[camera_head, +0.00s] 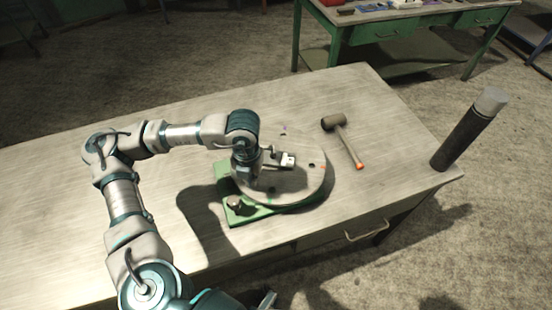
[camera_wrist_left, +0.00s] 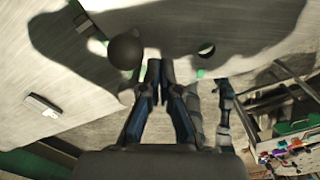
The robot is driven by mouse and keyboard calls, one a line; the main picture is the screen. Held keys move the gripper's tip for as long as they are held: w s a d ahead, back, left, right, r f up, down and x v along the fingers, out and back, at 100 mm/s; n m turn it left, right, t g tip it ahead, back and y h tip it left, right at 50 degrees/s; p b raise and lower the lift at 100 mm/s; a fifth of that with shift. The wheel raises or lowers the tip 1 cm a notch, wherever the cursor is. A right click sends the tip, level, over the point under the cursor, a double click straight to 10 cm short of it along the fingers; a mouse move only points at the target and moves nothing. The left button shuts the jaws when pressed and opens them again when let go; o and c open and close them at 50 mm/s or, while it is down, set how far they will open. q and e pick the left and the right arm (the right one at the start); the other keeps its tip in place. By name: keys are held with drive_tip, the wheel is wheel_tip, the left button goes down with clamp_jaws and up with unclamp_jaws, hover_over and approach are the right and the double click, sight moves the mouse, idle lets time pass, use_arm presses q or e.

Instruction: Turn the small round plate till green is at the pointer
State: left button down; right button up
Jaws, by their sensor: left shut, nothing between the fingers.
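The small round grey plate (camera_head: 305,184) lies on a green base (camera_head: 223,178) on the workbench. It has dark holes, a purple mark near its far edge and a red-orange mark near its right edge. In the left wrist view the plate (camera_wrist_left: 235,25) shows a dark hole, and a small green patch lies near its edge. A dark round knob (camera_wrist_left: 125,51) shows there too. My left gripper (camera_head: 250,183) points down over the plate's left part; its fingertips (camera_wrist_left: 160,68) are together and empty. Whether they touch the plate is unclear. I cannot make out the pointer.
A mallet (camera_head: 342,138) lies right of the plate. A dark cylinder with a pale top (camera_head: 467,132) stands at the bench's right corner. The bench (camera_head: 60,215) is bare at left. A green table (camera_head: 400,22) with small items stands behind.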

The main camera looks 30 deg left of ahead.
use_arm(q)
drive_tip(key=shift+w+a+f, duration=0.1)
drive_tip(key=shift+a, duration=0.75)
use_arm(e)
drive_tip(key=shift+s+d+f, duration=0.15)
drive_tip(key=shift+s+f, duration=0.15)
drive_tip(key=shift+s, duration=0.05)
use_arm(q)
drive_tip(key=shift+a, duration=0.1)
use_arm(e)
drive_tip(key=shift+s+d, duration=0.1)
use_arm(q)
drive_tip(key=shift+w+a+b, duration=0.3)
drive_tip(key=shift+a+b, duration=0.05)
drive_tip(key=shift+a, duration=0.45)
use_arm(e)
drive_tip(key=shift+s+f, duration=0.15)
drive_tip(key=shift+f, duration=0.05)
drive_tip(key=shift+w, duration=0.25)
